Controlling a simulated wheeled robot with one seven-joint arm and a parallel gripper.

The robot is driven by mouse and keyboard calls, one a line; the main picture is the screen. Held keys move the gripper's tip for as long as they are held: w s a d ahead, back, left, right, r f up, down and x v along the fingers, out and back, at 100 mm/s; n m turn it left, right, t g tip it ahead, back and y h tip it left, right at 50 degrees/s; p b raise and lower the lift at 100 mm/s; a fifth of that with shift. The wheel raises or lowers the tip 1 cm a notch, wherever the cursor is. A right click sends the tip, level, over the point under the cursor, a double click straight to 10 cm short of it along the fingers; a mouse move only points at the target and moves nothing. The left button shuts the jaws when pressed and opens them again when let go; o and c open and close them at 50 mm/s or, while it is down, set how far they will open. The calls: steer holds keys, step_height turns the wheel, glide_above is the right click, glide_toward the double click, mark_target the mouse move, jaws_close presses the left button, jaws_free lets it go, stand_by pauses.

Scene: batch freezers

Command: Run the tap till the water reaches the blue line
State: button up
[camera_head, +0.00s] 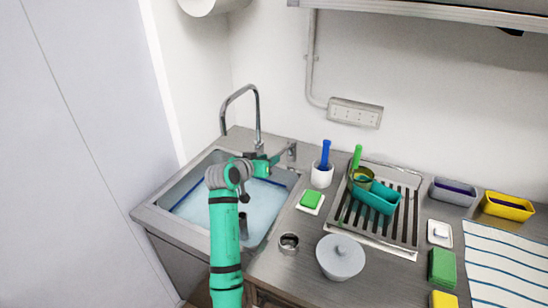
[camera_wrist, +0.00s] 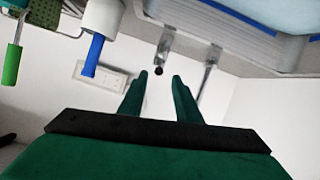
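The steel sink (camera_head: 150,216) at the left holds pale blue water (camera_head: 195,207). A dark blue line (camera_head: 192,187) runs along its inner wall, close to the water surface; I cannot tell the exact gap. The gooseneck tap (camera_head: 257,112) rises behind the sink; no stream is visible from its spout. A metal tap lever (camera_head: 291,150) stands to its right. My gripper (camera_head: 279,157) is beside the lever. In the wrist view, my gripper (camera_wrist: 160,78) is open with nothing between its fingers, and the lever (camera_wrist: 165,45) appears just beyond the fingertips.
A drying rack (camera_head: 345,222) holds a teal container (camera_head: 377,197). A wall socket (camera_head: 355,113) is behind.

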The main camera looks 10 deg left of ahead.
steer(key=shift+v, duration=1.45)
steer(key=shift+f, duration=0.1)
